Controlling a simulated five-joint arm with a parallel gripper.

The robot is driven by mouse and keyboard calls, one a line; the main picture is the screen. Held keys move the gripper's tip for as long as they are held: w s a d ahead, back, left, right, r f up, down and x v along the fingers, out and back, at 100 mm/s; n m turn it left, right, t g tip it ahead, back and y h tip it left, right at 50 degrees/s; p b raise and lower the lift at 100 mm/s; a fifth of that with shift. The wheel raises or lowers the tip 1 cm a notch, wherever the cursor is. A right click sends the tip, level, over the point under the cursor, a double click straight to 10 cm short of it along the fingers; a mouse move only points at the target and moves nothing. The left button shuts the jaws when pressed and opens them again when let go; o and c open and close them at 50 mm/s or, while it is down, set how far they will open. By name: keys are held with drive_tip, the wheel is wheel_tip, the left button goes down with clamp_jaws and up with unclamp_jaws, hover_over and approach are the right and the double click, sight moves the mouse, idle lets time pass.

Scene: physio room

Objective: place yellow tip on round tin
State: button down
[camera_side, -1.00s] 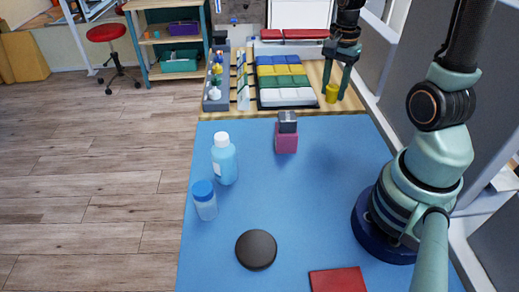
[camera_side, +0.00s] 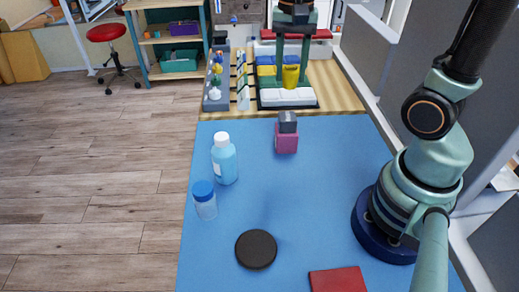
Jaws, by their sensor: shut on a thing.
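The yellow tip (camera_side: 291,79) is a small yellow cup shape, held upright. My gripper (camera_side: 291,65) is shut on it, fingers pointing down on either side. In the picture they hang in front of the tray of coloured blocks (camera_side: 313,103), and the tip seems raised above it. The round tin (camera_side: 256,250) is a dark flat disc at the front of the blue mat (camera_side: 325,215), far from my gripper. Its top is bare.
A pink block with a grey top (camera_side: 286,140) stands on the mat between gripper and tin. A light blue bottle (camera_side: 224,163) and a blue-capped jar (camera_side: 204,203) stand left. A red square (camera_side: 337,280) lies front right. The mat's middle is clear.

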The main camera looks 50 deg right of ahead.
drive_tip(key=s+a+n, duration=0.3)
drive_tip(key=a+n, duration=0.4)
drive_tip(key=a, duration=0.8)
drive_tip(key=n, duration=0.6)
hover_over(255, 247)
wheel_tip(255, 247, down, 18)
drive_tip(key=shift+f, duration=0.15)
drive_tip(key=shift+f, duration=0.1)
drive_tip(key=shift+c, duration=2.1)
unclamp_jaws()
